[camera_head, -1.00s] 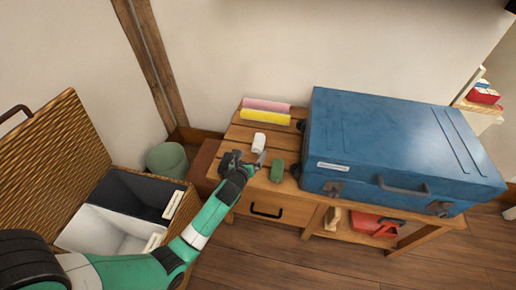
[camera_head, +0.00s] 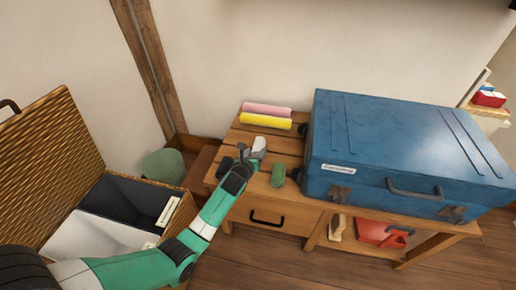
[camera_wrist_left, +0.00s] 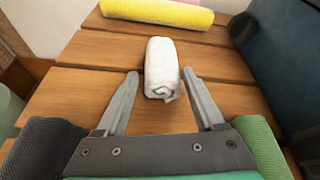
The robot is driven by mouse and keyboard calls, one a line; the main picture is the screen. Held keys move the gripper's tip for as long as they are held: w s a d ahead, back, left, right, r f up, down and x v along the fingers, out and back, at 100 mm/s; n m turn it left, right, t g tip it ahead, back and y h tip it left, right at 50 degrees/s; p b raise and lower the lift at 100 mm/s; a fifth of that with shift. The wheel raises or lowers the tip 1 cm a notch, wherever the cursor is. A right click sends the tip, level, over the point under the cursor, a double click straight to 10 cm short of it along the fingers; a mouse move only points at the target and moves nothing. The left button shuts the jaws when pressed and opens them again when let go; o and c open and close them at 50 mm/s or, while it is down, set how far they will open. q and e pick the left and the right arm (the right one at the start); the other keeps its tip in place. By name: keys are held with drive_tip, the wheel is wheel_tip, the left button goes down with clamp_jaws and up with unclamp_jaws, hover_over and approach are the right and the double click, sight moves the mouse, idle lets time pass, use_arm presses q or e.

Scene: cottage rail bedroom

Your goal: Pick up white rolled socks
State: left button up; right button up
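The white rolled socks (camera_wrist_left: 161,66) lie on the slatted wooden bench top, seen end-on in the left wrist view. In the head view the socks (camera_head: 259,143) show just beyond my left gripper (camera_head: 247,156), which partly covers them. In the left wrist view my left gripper (camera_wrist_left: 160,84) is open, with one finger on each side of the near end of the socks. Gaps show between the fingers and the socks. My right gripper is in neither view.
A green roll (camera_head: 278,175) and a dark roll (camera_wrist_left: 42,147) flank my left gripper. Yellow (camera_head: 266,121) and pink (camera_head: 267,109) rolls lie behind. A blue case (camera_head: 400,150) stands at the right of the bench. A wicker hamper (camera_head: 50,165) stands open at the left.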

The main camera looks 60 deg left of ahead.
use_arm(q)
drive_tip(key=c, duration=0.8)
drive_tip(key=shift+r+p, duration=0.45)
drive_tip(key=shift+p, duration=0.1)
wheel_tip(320, 180, up, 3)
drive_tip(key=p, duration=0.2)
drive_tip(key=shift+f+p, duration=0.1)
drive_tip(key=shift+p, duration=0.3)
drive_tip(key=r+p+v, duration=0.1)
drive_tip(key=p+v, duration=0.2)
drive_tip(key=v, duration=0.2)
drive_tip(key=r+p+v, duration=0.1)
drive_tip(key=p+v, duration=0.3)
drive_tip(key=v, duration=0.2)
drive_tip(key=a+r+p+v, duration=0.1)
drive_tip(key=p+v, duration=0.2)
drive_tip(key=v, duration=0.2)
drive_tip(key=shift+w+d+r+p, duration=0.1)
drive_tip(key=shift+w+d+p, duration=0.1)
drive_tip(key=shift+w+p, duration=0.1)
